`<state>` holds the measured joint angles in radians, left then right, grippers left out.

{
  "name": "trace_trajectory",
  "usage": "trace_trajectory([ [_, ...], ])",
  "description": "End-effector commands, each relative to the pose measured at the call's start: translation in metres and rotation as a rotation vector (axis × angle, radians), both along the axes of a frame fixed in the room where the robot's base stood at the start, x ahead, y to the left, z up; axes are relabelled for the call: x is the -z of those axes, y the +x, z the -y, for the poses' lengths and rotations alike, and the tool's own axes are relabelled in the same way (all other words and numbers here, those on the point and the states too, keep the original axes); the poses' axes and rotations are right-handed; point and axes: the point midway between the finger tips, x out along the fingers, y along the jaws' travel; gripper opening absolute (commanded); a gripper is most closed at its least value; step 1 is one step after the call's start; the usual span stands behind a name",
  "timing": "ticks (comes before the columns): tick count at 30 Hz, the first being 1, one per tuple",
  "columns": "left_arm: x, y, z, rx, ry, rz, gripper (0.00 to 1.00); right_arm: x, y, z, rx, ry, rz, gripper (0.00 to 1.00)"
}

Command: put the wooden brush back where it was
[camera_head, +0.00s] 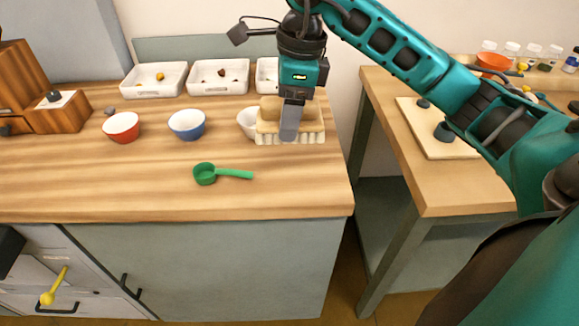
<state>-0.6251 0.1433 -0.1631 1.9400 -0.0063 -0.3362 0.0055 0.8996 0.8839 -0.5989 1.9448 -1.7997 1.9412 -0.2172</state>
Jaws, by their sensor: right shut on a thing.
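The wooden brush (268,122) is a pale block with light bristles underneath, at the right end of the wooden counter. My right gripper (289,126) comes down from above and is shut on the brush. The bristle side faces down, close to the counter top; I cannot tell whether it touches. The brush partly hides a white bowl (247,121) behind it. My left gripper does not show clearly enough to identify.
A red bowl (121,127), a blue bowl (187,124) and white trays (153,92) stand on the counter. A green scoop (205,174) lies in front. A gap separates the right table (440,190), which has a board and jars. The counter's front right is clear.

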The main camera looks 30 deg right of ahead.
Motion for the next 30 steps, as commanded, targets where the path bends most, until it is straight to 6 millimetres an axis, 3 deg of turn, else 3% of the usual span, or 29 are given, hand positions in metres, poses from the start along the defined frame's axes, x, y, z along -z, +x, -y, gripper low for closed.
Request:
trace_trajectory([
  [3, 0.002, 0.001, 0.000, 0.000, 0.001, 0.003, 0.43, 0.034, -0.001, 0.000, 0.000, 0.000, -0.006, 0.35],
  [9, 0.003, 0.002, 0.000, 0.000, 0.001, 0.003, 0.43, 0.068, 0.000, 0.000, 0.000, 0.000, 0.000, 0.35],
  [16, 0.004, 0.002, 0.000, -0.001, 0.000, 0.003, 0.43, 0.084, 0.000, 0.000, -0.001, 0.000, 0.000, 0.35],
  [22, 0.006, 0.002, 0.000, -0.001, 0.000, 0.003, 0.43, 0.114, -0.001, 0.000, 0.000, 0.000, -0.002, 0.35],
  [30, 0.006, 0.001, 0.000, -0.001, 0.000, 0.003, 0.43, 0.117, 0.000, 0.000, -0.001, 0.000, 0.002, 0.35],
])
